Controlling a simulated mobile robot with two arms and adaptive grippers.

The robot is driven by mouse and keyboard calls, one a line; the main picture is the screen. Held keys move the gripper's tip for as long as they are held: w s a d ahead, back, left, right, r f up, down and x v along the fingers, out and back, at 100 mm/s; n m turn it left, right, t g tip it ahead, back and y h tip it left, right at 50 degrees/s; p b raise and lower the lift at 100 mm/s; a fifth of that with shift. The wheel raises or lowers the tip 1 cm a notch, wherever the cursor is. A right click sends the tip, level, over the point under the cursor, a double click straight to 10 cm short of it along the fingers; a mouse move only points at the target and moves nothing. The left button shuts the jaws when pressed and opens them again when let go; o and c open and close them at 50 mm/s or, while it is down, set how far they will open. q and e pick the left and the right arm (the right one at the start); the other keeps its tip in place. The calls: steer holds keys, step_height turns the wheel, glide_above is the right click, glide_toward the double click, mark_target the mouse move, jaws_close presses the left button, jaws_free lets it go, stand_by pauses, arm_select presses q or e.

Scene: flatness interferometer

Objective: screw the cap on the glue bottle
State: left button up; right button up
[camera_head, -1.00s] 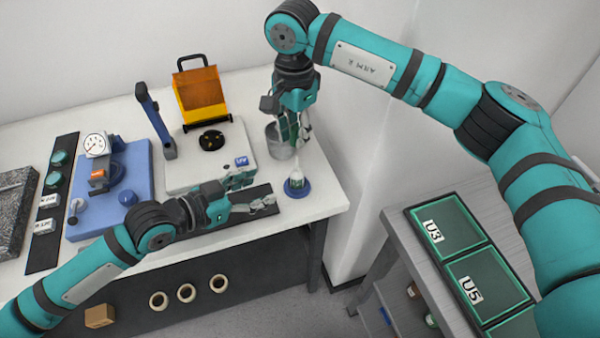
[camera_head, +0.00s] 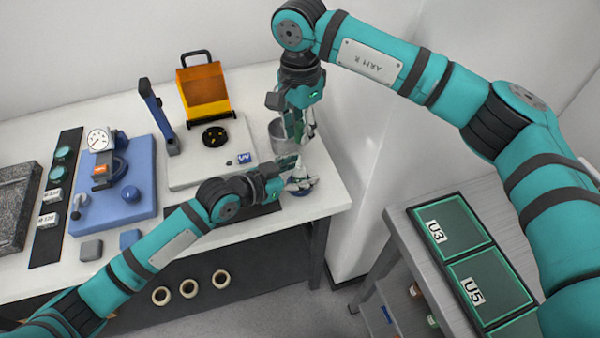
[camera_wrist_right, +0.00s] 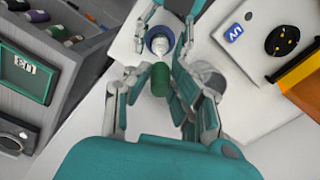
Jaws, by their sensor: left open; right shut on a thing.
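The glue bottle (camera_wrist_right: 160,42) is white with a narrow nozzle and stands upright in a blue round holder (camera_wrist_right: 151,37). In the head view the holder (camera_head: 304,191) is at the right end of the bench, and the bottle is mostly hidden by my grippers. My left gripper (camera_head: 297,183) is open low at the bottle, its fingers beside it; I cannot tell whether they touch. My right gripper (camera_head: 300,142) points down above the bottle. In the right wrist view it is shut on the green cap (camera_wrist_right: 160,78), held apart from the nozzle.
A metal cup (camera_head: 277,138) stands just behind the bottle. A white UV plate (camera_head: 185,172) with a black knob and an orange-shielded box (camera_head: 204,92) lie to the left. A blue gauge stand (camera_head: 140,190) is farther left. The bench's right edge is close to the holder.

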arm_select(q)
jaws_close()
stand_by(0.5)
